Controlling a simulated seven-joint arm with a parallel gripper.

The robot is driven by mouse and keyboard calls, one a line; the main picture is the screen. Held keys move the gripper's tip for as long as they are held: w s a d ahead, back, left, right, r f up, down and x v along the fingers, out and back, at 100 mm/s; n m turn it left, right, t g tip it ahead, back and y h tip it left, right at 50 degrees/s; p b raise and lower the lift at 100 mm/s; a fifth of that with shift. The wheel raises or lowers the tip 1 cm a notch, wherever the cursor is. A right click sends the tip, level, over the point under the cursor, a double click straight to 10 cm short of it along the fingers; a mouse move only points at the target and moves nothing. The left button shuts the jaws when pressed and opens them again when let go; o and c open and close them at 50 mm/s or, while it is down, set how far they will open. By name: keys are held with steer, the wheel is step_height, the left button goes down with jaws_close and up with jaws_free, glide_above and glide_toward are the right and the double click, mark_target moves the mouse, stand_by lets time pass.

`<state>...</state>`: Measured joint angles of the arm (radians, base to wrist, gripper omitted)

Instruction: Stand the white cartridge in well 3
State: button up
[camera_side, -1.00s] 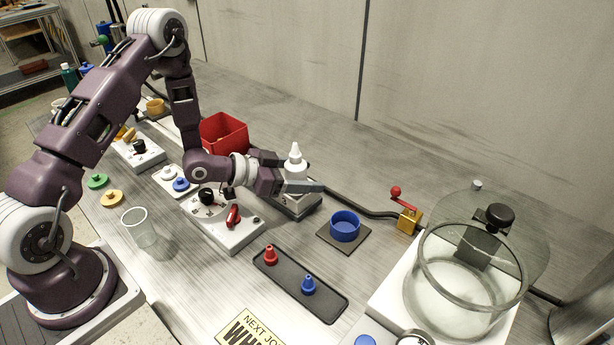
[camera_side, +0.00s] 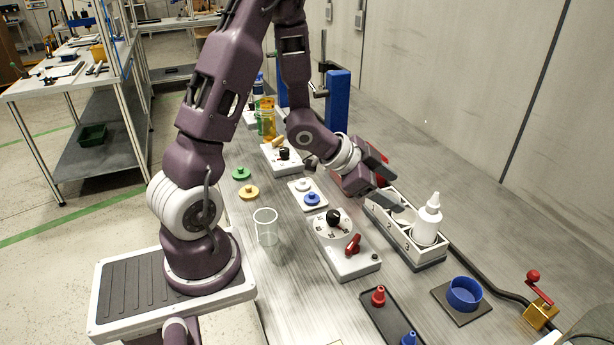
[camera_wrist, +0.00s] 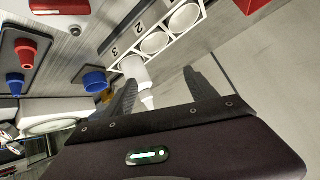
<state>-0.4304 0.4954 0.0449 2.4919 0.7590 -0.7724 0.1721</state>
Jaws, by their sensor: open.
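The white cartridge (camera_side: 428,226), a bottle with a pointed nozzle, stands upright in the end well of the white rack (camera_side: 405,243), beside the number 3. In the wrist view the cartridge (camera_wrist: 134,70) is also in the well beside the 3, and the rack (camera_wrist: 170,30) shows two empty round wells. My gripper (camera_side: 393,192) is open and empty above the rack, to the left of the cartridge and apart from it. In the wrist view my gripper (camera_wrist: 161,78) has its fingers spread, with the nozzle showing nearer the left finger. The cartridge's base is hidden inside the well.
A blue cup (camera_side: 465,294) on a dark pad and a brass valve with a red knob (camera_side: 536,300) are right of the rack. A white dial box (camera_side: 343,245) stands in front. A red bin (camera_side: 374,160) is partly hidden behind my gripper. A clear beaker (camera_side: 267,228) stands near the table's front.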

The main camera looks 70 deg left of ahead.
steer(key=s+d+r+n+g+y, duration=0.15)
steer(key=s+r+n+y, duration=0.25)
steer(key=s+r, duration=0.75)
steer(key=s+d+r+n+g+h, duration=0.1)
steer(key=s+d, duration=0.2)
steer(key=s, duration=0.3)
steer(key=s+d+r+g+h, duration=0.1)
steer(key=s+d+r, duration=0.1)
steer(key=s, duration=0.4)
steer(key=shift+s+d+r+n+g, duration=0.25)
steer(key=shift+s+d+n+g, duration=0.15)
steer(key=shift+d, duration=0.4)
steer(key=shift+w, duration=0.1)
